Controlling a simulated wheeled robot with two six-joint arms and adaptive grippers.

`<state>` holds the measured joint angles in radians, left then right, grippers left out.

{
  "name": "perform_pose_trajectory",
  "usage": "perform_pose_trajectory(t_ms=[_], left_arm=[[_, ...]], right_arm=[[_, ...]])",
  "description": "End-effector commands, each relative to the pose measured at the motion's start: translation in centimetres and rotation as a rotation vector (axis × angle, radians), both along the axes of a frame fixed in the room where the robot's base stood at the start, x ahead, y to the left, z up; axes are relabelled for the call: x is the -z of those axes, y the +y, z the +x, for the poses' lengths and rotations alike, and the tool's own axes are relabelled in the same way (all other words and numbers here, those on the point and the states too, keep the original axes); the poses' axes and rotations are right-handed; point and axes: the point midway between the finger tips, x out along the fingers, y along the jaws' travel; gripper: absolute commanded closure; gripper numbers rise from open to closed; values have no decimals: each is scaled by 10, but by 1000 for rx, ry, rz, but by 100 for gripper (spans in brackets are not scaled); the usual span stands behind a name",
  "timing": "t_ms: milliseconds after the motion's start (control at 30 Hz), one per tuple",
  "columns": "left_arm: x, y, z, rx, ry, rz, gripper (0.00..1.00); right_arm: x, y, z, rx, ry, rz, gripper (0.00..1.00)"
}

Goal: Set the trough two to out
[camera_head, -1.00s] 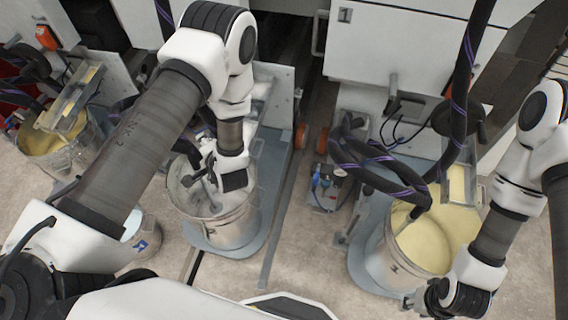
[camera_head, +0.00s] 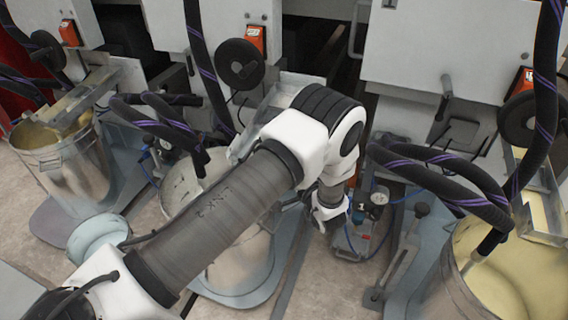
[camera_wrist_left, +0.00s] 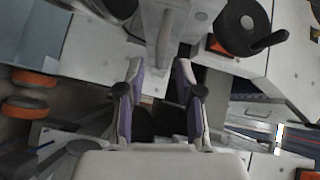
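Three metal troughs show in the head view: a left trough (camera_head: 88,97), a middle trough (camera_head: 287,88) partly behind my left arm, and a right trough (camera_head: 541,205). No readable number marks trough two. My left gripper (camera_head: 328,207) hangs right of the middle bucket, in front of the machine, apart from the troughs. In the left wrist view its two fingers (camera_wrist_left: 160,95) are spread with nothing between them. A grey upright lever (camera_wrist_left: 165,40) stands beyond the fingertips. A grey lever (camera_head: 445,97) also shows on the right panel in the head view. My right gripper is out of view.
Buckets stand under the troughs: left (camera_head: 75,170), middle (camera_head: 235,255), right (camera_head: 455,285). Black hoses hang around them. Black handwheels (camera_head: 240,64) sit by orange boxes. A valve unit (camera_head: 362,225) stands close to my left gripper.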

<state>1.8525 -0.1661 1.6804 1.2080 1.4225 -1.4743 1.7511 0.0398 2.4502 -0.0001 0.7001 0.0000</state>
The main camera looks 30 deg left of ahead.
Motion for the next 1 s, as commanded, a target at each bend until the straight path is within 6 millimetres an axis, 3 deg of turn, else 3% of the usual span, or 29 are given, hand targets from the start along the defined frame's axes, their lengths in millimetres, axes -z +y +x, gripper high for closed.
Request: perform_pose_trajectory(t_ms=[200,467,600,1000], left_arm=[[4,30,18,-1,-1,-1,65],[2,33,20,1,0,0,65],[2,33,20,1,1,1,100],[2,33,20,-8,0,0,100]], right_arm=[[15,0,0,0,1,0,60],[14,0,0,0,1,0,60],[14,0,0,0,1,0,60],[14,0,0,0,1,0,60]])
